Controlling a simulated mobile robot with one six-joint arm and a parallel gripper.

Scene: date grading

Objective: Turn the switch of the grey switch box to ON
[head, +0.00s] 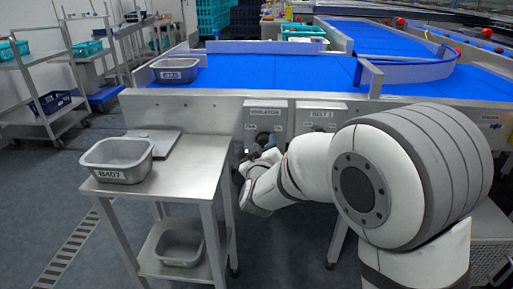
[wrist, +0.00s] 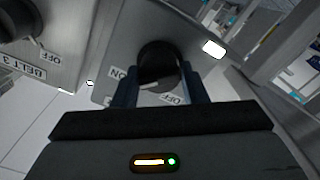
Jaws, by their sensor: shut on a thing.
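The grey switch box (head: 265,113) is on the front of the conveyor frame; its small label seems to read VIBRATOR. In the wrist view the same box (wrist: 125,40) fills the upper middle, with ON and OFF labels upside down. Its round black switch (wrist: 160,62) sits between the two fingers of my gripper (wrist: 160,88), which is shut on it. A pale mark shows on the switch's lower edge, between the labels; its exact setting is unclear. In the head view my gripper (head: 258,150) is at the box's lower part, and my wrist partly hides the switch.
A second grey switch box (head: 320,114), labelled BELT, stands close to the right; it shows at left in the wrist view (wrist: 50,65). A steel table (head: 185,185) with a grey crate (head: 118,160) stands left of my gripper. The blue conveyor (head: 270,75) lies above.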

